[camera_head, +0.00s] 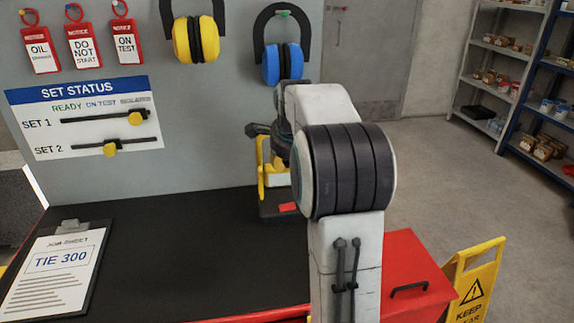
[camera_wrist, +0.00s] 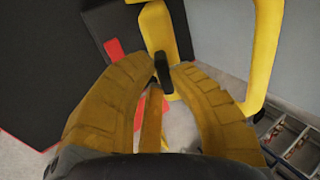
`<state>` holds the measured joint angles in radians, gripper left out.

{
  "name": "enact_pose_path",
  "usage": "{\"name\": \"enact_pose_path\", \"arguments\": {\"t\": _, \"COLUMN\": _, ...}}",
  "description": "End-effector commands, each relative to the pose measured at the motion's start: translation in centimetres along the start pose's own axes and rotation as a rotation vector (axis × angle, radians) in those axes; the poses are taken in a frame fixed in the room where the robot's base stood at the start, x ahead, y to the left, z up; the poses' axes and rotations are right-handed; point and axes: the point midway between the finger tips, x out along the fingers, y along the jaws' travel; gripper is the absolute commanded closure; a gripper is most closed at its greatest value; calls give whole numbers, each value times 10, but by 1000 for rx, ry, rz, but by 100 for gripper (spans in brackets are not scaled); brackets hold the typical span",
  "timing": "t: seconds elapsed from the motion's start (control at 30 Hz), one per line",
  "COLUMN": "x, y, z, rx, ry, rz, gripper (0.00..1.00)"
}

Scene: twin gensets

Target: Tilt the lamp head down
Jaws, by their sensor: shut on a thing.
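The yellow work lamp (camera_head: 262,180) stands on the black bench top against the grey panel, partly hidden behind my arm. Its yellow frame (camera_wrist: 262,60) and yellow body (camera_wrist: 152,28) show in the wrist view. My gripper (camera_wrist: 162,72) has its two brown fingers closed in on a small black grip (camera_wrist: 162,66) on the lamp, with the fingertips on either side of it. The lamp's front face and its exact tilt cannot be made out.
A clipboard (camera_head: 55,270) lies on the bench at left. Ear defenders (camera_head: 197,40) and red tags (camera_head: 40,48) hang on the panel. A red tool chest (camera_head: 408,265) and yellow floor sign (camera_head: 475,280) stand at right. The bench between clipboard and lamp is clear.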

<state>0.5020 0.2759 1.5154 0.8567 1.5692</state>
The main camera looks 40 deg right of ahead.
Motion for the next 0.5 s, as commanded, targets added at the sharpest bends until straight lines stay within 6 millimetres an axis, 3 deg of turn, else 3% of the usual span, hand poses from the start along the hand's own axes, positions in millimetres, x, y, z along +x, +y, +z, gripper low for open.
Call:
{"name": "enact_pose_path", "arguments": {"t": 0.1, "x": 8, "y": 8, "z": 0, "rx": 0, "ry": 0, "rz": -39, "gripper": 100}}
{"name": "enact_pose_path", "arguments": {"t": 0.5, "x": 10, "y": 17, "z": 0, "rx": 0, "ry": 0, "rz": -174, "gripper": 100}}
